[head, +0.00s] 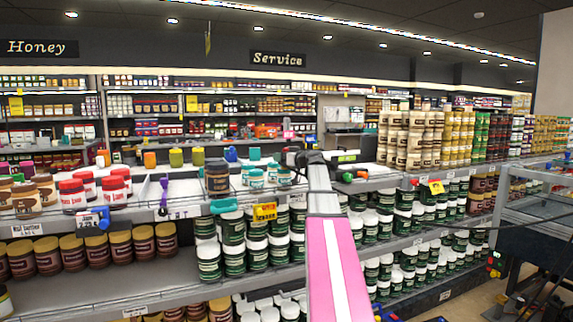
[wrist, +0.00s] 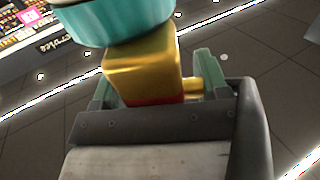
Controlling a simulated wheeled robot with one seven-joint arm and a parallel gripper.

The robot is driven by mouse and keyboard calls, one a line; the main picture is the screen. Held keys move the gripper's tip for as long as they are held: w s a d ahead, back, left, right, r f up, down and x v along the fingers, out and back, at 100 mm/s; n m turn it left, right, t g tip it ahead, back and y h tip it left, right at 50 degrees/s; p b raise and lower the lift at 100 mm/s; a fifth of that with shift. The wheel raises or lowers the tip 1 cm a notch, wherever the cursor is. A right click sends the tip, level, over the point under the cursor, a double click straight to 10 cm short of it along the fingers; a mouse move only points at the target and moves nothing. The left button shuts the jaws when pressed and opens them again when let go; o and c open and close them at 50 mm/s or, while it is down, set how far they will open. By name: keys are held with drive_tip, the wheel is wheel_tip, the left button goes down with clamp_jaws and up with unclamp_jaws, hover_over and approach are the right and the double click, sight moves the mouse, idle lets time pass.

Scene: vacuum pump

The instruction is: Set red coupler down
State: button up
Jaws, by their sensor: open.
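My gripper (wrist: 155,74) fills the lower wrist view, its greenish fingers apart. A gold block (wrist: 146,66) with a red lower edge (wrist: 152,99) shows between the fingers. A teal rounded piece (wrist: 112,20) lies across the block's upper end in the picture. I cannot tell whether the fingers touch the block, or whether the red edge belongs to the coupler. In the head view my arm reaches forward to the shelf, and its end is too small to read. A small orange-red piece (head: 265,131) stands behind the shelf top; I cannot tell whether it is the coupler.
A white shelf top (head: 142,193) holds red-lidded jars (head: 72,197), a dark jar (head: 217,179) and small colored parts, including an orange one (head: 150,159). Stacked jars (head: 410,140) stand to the right of my arm. Bare white patches lie between the items.

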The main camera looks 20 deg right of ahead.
drive_tip(key=c, duration=1.2)
drive_tip(key=shift+c, duration=0.2)
